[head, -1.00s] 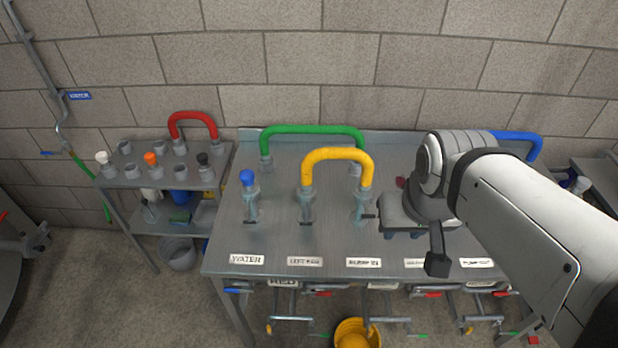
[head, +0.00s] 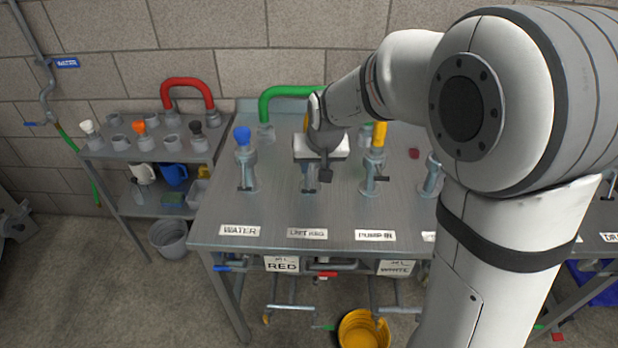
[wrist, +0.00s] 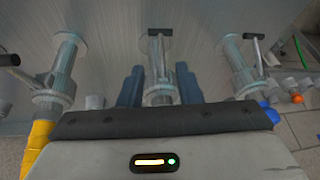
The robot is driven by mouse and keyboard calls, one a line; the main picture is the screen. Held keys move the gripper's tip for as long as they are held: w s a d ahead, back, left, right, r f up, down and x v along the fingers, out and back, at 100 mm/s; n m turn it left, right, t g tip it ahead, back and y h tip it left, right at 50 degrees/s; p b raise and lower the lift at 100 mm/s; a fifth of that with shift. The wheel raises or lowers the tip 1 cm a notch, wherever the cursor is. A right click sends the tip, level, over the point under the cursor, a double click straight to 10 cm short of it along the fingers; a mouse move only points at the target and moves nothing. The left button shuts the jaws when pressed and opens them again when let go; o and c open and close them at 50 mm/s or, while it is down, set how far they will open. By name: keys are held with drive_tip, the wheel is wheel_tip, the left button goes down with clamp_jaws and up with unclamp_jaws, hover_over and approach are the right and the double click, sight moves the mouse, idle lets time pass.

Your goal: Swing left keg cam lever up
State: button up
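The left keg post (head: 308,176) stands behind its LEFT KEG label (head: 307,234), with the yellow hose (head: 379,134) running to the pump-in post. Its cam lever (head: 309,192) is a small dark-ended handle at the front of the post. In the wrist view the lever (wrist: 160,32) shows as a T-shaped bar beyond the fingertips. My gripper (wrist: 159,84) is open, with one blue finger on each side of the post and visible gaps. In the head view my gripper (head: 322,160) hangs over the post and hides its upper part.
The blue-capped water post (head: 243,160) stands to the left and the pump-in post (head: 374,170) to the right, both close by. The green hose (head: 290,92) arches behind. A side shelf (head: 150,150) holds caps and a red hose (head: 188,85).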

sight(310, 180)
drive_tip(key=x, duration=0.8)
drive_tip(key=shift+a, duration=0.1)
clamp_jaws()
idle(0.4)
